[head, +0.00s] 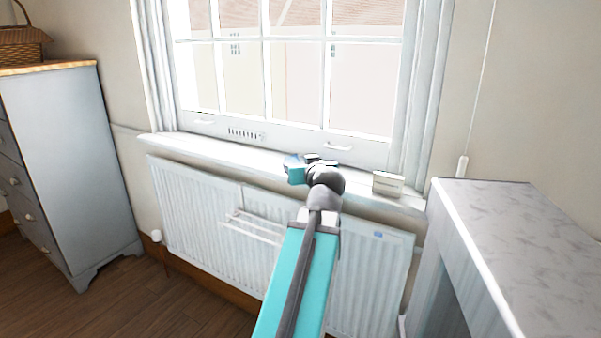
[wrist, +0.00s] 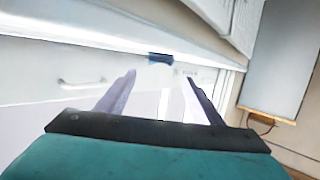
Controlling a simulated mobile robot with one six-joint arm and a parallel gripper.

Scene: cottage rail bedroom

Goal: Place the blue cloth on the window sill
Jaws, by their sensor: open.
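In the wrist view, which looks upside down, the cloth (wrist: 160,58) is a small dark blue bundle on the sill (wrist: 60,25), near the window frame. My gripper (head: 313,163) is over the sill in the head view. In the wrist view its two fingers (wrist: 160,77) are apart with nothing between them. The cloth appears beyond the fingertips, apart from them.
A small whitish box (head: 388,183) stands on the sill to the right. A white radiator (head: 190,215) with a small rail is below the sill. A grey dresser (head: 70,150) with a wicker basket (head: 22,45) stands left. A grey-topped unit (head: 530,240) stands right.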

